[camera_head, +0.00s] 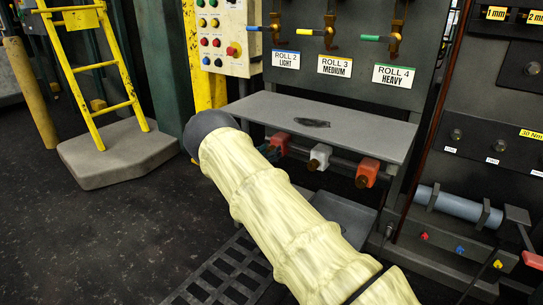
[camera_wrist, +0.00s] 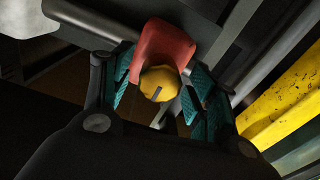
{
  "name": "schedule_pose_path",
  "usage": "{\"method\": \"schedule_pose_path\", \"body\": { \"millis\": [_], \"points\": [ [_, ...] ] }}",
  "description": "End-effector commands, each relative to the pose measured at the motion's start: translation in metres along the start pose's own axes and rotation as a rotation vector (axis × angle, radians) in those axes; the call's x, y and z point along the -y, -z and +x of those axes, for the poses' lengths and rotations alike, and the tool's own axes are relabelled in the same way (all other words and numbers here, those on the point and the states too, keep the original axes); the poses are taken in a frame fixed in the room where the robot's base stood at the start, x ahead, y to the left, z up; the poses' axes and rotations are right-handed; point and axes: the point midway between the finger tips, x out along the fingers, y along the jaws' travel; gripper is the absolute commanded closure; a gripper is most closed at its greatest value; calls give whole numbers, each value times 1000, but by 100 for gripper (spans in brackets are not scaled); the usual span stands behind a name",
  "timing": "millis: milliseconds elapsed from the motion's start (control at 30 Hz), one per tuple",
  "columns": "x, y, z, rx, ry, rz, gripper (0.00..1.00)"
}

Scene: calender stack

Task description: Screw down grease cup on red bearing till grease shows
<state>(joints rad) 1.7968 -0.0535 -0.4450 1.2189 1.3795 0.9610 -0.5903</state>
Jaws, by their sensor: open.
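In the wrist view a red bearing (camera_wrist: 166,46) carries a brass-yellow grease cup (camera_wrist: 160,83) with a dark slot or mark on its face. My gripper (camera_wrist: 160,108) is open, with its teal finger pads on either side of the cup. I see gaps between the pads and the cup, and no clear contact. No grease shows that I can make out. The head view shows a left red bearing (camera_head: 277,142) and a right red bearing (camera_head: 367,172) under the grey shelf. My gripper is hidden there behind my pale-sleeved arm.
A white bearing (camera_head: 320,156) sits between the red ones, and a grey shelf (camera_head: 330,122) overhangs them. A yellow post (camera_wrist: 280,110) stands close on the right in the wrist view. A yellow ladder (camera_head: 100,75) stands left. Dark floor (camera_head: 110,240) is clear at lower left.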

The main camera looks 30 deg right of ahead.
Motion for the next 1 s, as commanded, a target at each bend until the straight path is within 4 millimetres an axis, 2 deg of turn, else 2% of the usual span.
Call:
{"method": "schedule_pose_path", "body": {
  "millis": [200, 467, 700, 733, 1000],
  "points": [
    [0, 0, 10, -1, 0, -1, 42],
    [0, 0, 11, 0, 0, -1, 42],
    [0, 0, 11, 0, 0, -1, 85],
    [0, 0, 11, 0, 0, -1, 88],
    [-1, 1, 11, 0, -1, 24, 88]
  ]
}}
